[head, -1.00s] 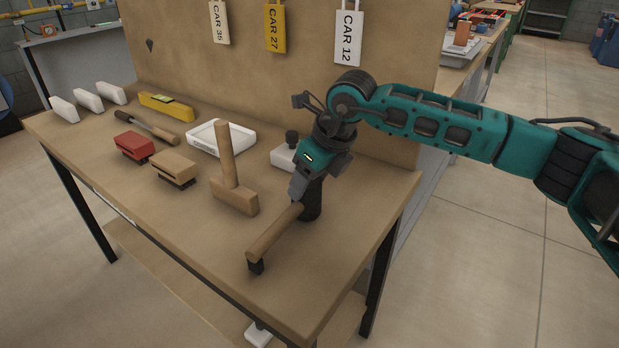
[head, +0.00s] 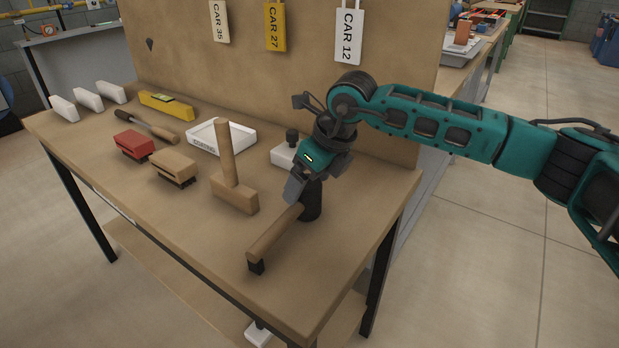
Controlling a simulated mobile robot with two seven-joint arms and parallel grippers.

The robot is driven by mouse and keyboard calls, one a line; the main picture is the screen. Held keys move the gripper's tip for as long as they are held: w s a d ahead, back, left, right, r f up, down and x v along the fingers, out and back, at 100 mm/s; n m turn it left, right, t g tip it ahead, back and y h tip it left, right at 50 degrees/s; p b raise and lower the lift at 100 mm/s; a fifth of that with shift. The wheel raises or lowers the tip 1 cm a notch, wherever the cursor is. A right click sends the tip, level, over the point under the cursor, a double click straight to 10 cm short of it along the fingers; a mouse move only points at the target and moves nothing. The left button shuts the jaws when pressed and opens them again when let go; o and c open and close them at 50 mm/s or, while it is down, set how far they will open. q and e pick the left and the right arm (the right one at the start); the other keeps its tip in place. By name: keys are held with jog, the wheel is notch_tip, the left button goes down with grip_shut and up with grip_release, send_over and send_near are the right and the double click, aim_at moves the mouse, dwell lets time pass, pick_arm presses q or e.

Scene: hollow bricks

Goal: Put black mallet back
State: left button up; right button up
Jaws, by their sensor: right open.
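The black mallet lies on the workbench (head: 215,268) near its right end. Its wooden handle (head: 274,234) points toward the front edge and has a black tip. Its black head (head: 312,202) is at the far end of the handle. My right gripper (head: 296,190) is open, right at the junction of handle and head. It partly hides the head, and I cannot tell whether the fingers touch the mallet. My left gripper is not in view.
A wooden mallet (head: 235,194) stands handle-up left of the black one. Behind are a white tray (head: 222,138) and a white block with a black knob (head: 283,155). Brushes (head: 174,165), a chisel-like tool (head: 150,126) and a yellow level (head: 166,105) lie left.

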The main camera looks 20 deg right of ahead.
jog(key=p+v, duration=0.1)
jog(key=v, duration=1.2)
